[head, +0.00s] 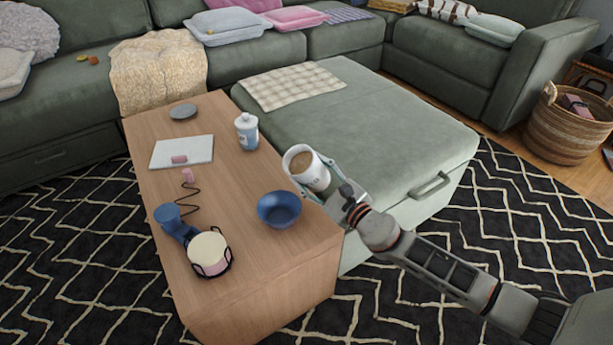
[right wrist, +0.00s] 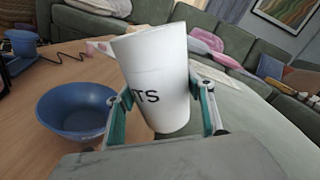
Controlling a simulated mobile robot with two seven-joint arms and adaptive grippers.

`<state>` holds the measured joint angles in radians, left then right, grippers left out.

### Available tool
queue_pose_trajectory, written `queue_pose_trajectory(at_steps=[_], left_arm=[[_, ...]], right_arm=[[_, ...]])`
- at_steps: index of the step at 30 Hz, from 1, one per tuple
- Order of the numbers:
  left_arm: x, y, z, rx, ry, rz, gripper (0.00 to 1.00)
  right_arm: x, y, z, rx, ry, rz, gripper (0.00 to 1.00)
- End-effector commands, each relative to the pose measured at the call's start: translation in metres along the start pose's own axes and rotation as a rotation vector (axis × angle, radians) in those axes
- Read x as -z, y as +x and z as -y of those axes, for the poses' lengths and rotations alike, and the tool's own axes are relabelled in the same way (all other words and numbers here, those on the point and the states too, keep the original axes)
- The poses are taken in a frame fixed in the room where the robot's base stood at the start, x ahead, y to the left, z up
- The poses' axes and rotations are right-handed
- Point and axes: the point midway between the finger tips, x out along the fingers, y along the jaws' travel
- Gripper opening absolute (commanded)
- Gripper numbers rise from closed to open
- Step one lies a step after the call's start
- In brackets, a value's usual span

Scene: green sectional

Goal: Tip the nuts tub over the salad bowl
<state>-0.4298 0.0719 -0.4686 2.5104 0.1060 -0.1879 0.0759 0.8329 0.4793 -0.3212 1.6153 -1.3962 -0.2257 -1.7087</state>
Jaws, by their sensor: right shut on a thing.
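My right gripper (head: 318,178) is shut around the white nuts tub (head: 301,174), a finger on either side. The tub is held up near the table's right edge, tilted, with brown contents inside its rim. In the right wrist view the tub (right wrist: 155,75) shows the letters "TS" between the fingers (right wrist: 165,100). The blue salad bowl (head: 279,209) stands upright on the wooden table and looks empty. The bowl (right wrist: 77,110) is left of the tub in the right wrist view, so the tub appears beside it. My left gripper is not in view.
On the wooden table (head: 255,265) are a white and blue bottle (head: 246,130), a white board (head: 168,153), a grey disc (head: 183,111), a blue cup (head: 167,214) and a cream-topped jar (head: 208,250). A green ottoman (head: 375,135) stands close on the right.

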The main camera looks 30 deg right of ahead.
Motion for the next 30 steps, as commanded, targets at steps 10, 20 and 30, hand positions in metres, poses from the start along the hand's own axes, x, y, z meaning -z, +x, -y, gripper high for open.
queue_pose_trajectory(at_steps=[10, 20, 30], left_arm=[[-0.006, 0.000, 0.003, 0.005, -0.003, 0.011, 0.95], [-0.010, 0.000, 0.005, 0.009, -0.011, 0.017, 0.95], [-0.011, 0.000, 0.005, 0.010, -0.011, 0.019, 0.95]], right_arm=[[0.005, 0.000, -0.002, -0.001, -0.029, -0.001, 0.22], [0.010, 0.000, -0.003, 0.001, -0.081, 0.001, 0.22], [0.013, 0.000, -0.003, 0.001, -0.115, 0.001, 0.22]])
